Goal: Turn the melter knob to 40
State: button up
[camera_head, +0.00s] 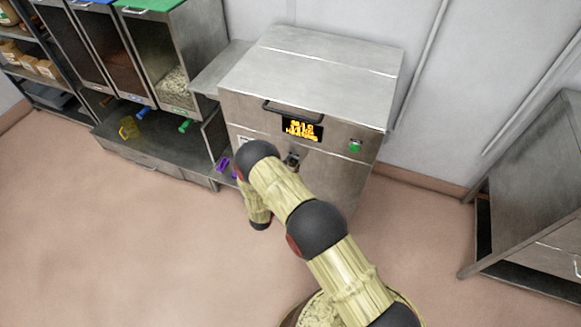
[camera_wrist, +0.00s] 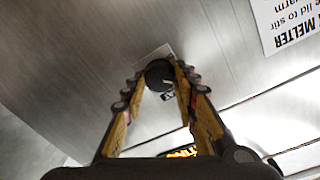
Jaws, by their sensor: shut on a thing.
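The melter (camera_head: 310,60) is a brushed-steel box with a closed lid and a front handle. Its dark display (camera_head: 302,129) shows amber lines too blurred to read surely. In the wrist view, the melter knob (camera_wrist: 159,74) is round and black with a light pointer mark, in front of a small pale plate. My gripper (camera_wrist: 160,80) is shut on the knob, one finger at each side. The number the pointer stands at is not legible. In the head view my arm reaches to the melter's front and partly covers the knob area.
A green button (camera_head: 355,146) is right of the display. Bins with coloured lids (camera_head: 150,5) stand left, above a steel shelf with yellow (camera_head: 128,127), green (camera_head: 185,126) and purple (camera_head: 223,165) scoops. A metal stand (camera_head: 535,195) is at right. The floor at left is clear.

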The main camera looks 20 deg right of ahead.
jog(key=m, duration=0.4)
jog(key=shift+d+m, duration=0.1)
jog(key=shift+m, duration=2.5)
jog(key=o, duration=1.2)
jog(key=shift+c, duration=0.2)
jog(key=shift+s, duration=0.1)
jog(key=v, duration=1.2)
jog(key=shift+d+r+m, duration=0.1)
jog(key=shift+m, duration=0.2)
